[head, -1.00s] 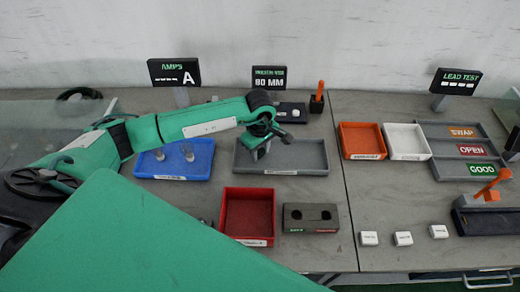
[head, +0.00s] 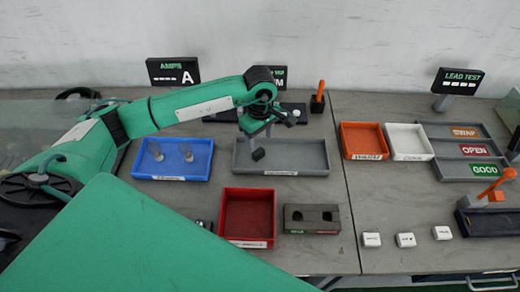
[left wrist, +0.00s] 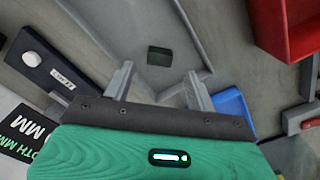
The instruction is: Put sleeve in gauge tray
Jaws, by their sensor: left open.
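A small dark block-like piece, which looks like the sleeve (head: 258,154), lies inside the long grey tray (head: 310,171), left of its middle. In the left wrist view the dark piece (left wrist: 160,56) lies on the tray floor, beyond my fingertips and apart from them. The tray's label is too small to read, so I take it as the gauge tray from the piece in it. My left gripper (head: 256,130) is above the tray's left half, open and empty; its two spread fingers (left wrist: 158,84) show in the wrist view. My right gripper is not in view.
A blue tray (head: 145,174) with two clear cylinders stands left of the grey tray. A red bin (head: 222,215) and a grey two-hole block (head: 312,212) stand in front. A black fixture (left wrist: 45,68) with a white knob is behind. Orange and white trays stand right.

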